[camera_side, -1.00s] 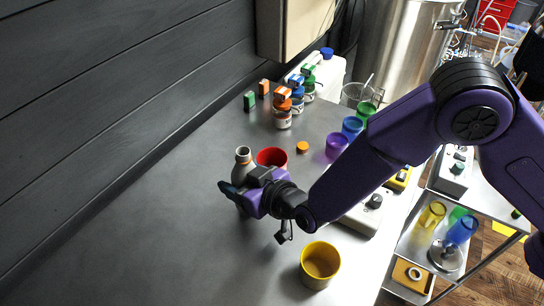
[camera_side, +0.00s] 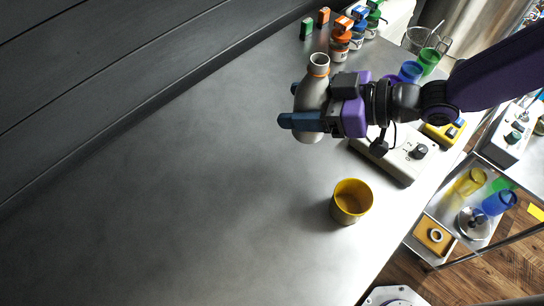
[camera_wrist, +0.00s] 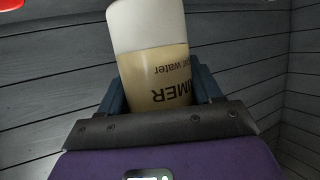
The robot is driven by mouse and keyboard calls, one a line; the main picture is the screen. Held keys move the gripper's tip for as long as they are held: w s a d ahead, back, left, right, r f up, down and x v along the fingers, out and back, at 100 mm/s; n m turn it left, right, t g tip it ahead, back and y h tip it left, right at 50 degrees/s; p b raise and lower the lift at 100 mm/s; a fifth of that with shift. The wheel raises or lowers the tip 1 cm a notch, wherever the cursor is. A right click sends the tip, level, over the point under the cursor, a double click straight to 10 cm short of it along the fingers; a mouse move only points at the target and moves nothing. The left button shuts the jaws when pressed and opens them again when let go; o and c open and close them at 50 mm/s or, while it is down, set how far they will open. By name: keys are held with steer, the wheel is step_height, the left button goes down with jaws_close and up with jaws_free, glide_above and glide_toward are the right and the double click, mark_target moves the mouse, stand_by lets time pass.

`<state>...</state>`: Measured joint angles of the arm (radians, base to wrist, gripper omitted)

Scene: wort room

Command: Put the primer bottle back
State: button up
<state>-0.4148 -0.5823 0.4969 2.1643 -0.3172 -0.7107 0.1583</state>
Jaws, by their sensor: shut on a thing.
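The primer bottle (camera_side: 313,92) is pale grey with an open neck, roughly upright in the side view. My gripper (camera_side: 289,106) is shut around its body, and its blue fingers show on both sides. The bottle appears to be held above the grey table (camera_side: 230,170). In the wrist view the bottle (camera_wrist: 155,60) has a pale part and a beige label with "PRIMER" and "water" upside down, between the fingers of my gripper (camera_wrist: 160,92). My gripper hides part of the table behind it.
A yellow cup (camera_side: 352,203) stands in front of my gripper. A white device with a knob (camera_side: 402,155) is to its right. The left table area is clear.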

steer(key=s+d+r+n+g, duration=0.2)
steer(key=s+d+n+g, duration=0.15)
steer(key=s+d, duration=0.2)
steer(key=shift+n+g+y, duration=0.25)
steer(key=shift+g+y, duration=0.15)
steer(key=shift+g, duration=0.15)
steer(key=w+a+f, duration=0.2)
steer(key=a+f, duration=0.1)
steer(key=a, duration=0.1)
steer(key=w+a+f, duration=0.2)
steer(key=a+f, duration=0.1)
steer(key=a, duration=0.1)
steer(key=w+a+f, duration=0.1)
steer(key=a+f, duration=0.3)
steer(key=shift+w+f, duration=0.1)
steer(key=shift+w, duration=0.3)
steer(key=shift+f, duration=1.45)
steer(key=shift+f, duration=0.15)
steer(key=o, duration=1.2)
